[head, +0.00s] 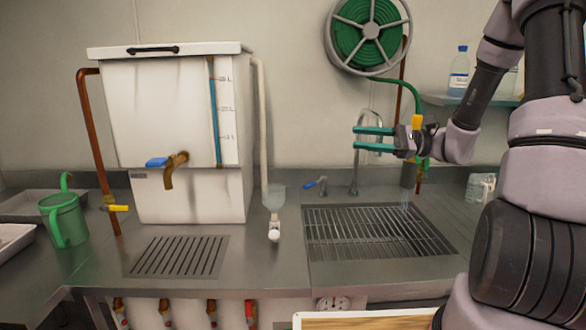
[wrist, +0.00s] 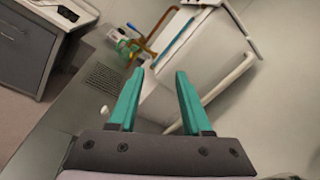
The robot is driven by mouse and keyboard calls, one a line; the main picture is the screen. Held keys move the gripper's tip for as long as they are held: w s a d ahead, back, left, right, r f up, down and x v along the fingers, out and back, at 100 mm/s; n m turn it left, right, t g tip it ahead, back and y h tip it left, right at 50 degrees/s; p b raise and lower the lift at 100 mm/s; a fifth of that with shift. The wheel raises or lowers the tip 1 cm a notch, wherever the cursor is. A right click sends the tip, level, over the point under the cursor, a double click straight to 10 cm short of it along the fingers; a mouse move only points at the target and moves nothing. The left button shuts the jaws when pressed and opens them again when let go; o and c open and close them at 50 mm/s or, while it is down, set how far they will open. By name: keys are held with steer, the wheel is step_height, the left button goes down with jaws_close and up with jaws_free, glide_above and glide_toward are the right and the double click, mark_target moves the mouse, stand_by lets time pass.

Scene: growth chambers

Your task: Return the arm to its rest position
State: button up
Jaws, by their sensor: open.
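My gripper (head: 374,139) is at the right in the head view, raised above the sink grate and in front of the faucet. Its two teal fingers point left and are apart, with nothing between them. In the wrist view the gripper (wrist: 158,88) also shows open and empty, with the white tank (wrist: 190,85) beyond the fingers. My arm comes in from the right side of the head view, bent at the elbow.
The white tank (head: 155,110) with a brass tap stands on the steel counter at left. A green pitcher (head: 65,220) is left of it. A hose reel (head: 369,32) hangs above the sink grate (head: 375,232). A shelf (head: 480,100) holds a bottle (head: 459,75). Air between tank and gripper is clear.

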steer(key=s+a+r+n+g+h, duration=0.1)
steer(key=s+a+n+g+h, duration=0.15)
steer(key=s+n+h, duration=0.6)
steer(key=s+d+r+t+h, duration=0.7)
steer(key=s+d+r+h, duration=0.1)
steer(key=d+r, duration=0.1)
steer(key=shift+s+d+t, duration=0.15)
steer(key=shift+s+t, duration=0.2)
